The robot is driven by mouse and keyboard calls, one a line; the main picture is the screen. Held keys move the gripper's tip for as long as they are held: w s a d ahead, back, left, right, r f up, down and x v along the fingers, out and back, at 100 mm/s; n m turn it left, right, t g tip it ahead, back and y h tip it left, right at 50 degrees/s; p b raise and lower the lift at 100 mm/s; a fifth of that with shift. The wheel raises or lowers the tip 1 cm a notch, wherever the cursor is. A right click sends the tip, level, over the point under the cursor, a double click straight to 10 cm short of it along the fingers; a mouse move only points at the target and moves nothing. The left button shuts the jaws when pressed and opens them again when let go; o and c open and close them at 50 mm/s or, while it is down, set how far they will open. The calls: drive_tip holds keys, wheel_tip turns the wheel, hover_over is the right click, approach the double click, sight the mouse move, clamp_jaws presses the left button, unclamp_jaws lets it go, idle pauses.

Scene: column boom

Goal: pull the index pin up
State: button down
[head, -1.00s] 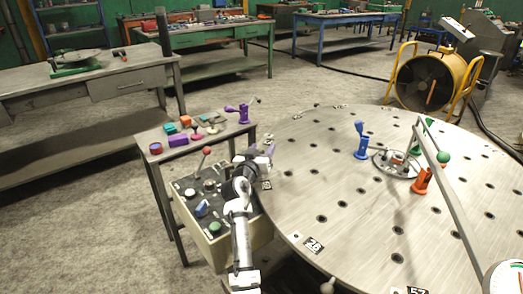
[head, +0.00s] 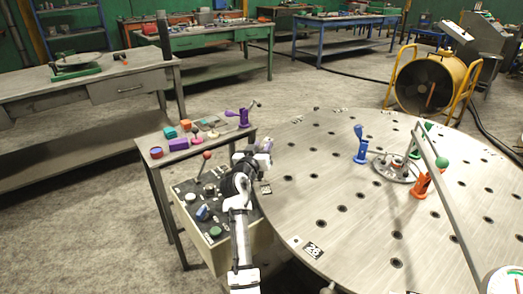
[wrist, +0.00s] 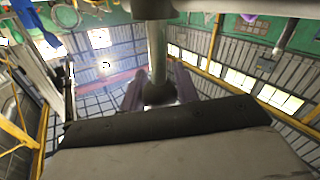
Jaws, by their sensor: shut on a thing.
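In the wrist view a grey metal rod, which I take to be the index pin (wrist: 157,48), runs from a dark block at the top edge of the picture to a rounded knob (wrist: 158,94). My gripper (wrist: 159,88) is shut on this knob, with one purplish finger on each side. In the head view my gripper (head: 265,147) is at the left rim of the big round table (head: 330,180), beyond the control box. There my own wrist hides the pin and the fingertips.
A control box (head: 212,213) with knobs and a red-tipped lever stands left of my arm. Behind it a small bench (head: 152,139) bears coloured parts and a purple clamp (head: 240,114). Blue (head: 360,146) and orange (head: 421,185) clamps stand on the round table. A long bar crosses its right side.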

drive_tip(key=shift+r, duration=0.35)
drive_tip(key=c, duration=1.1)
unclamp_jaws()
drive_tip(key=shift+o, duration=0.2)
drive_tip(key=shift+f, duration=0.1)
drive_tip(key=shift+s, duration=0.1)
drive_tip(key=b+v, duration=0.2)
drive_tip(key=v, duration=1.1)
drive_tip(key=shift+s+a, duration=0.15)
drive_tip(key=shift+s, duration=0.15)
